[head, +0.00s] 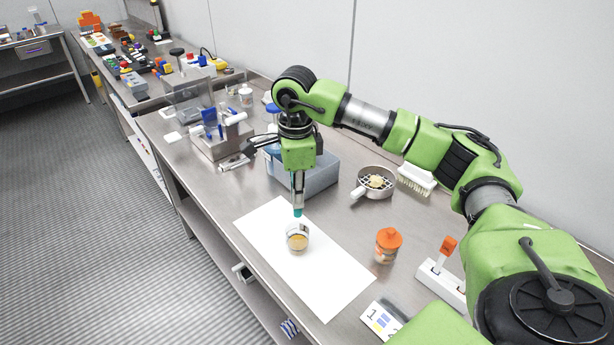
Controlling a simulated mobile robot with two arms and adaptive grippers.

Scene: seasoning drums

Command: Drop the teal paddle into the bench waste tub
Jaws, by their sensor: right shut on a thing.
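My right gripper (298,197) points down above the white mat and is shut on the teal paddle (297,213). Only a short teal part of the paddle shows below the fingers and a little above them. The paddle's lower end is just above or at the rim of a small clear cup (298,243) with tan contents; I cannot tell whether it reaches inside. A grey-blue open tub (318,182), which looks like the bench waste tub, stands behind the gripper, partly hidden by my arm. My left gripper is not in view.
The white mat (330,277) lies under the cup. To the right are a sieve (375,182), a brush (416,180), an orange-capped jar (388,245) and a white holder (440,285) with an orange-topped tool. A metal stand (220,138) is at left.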

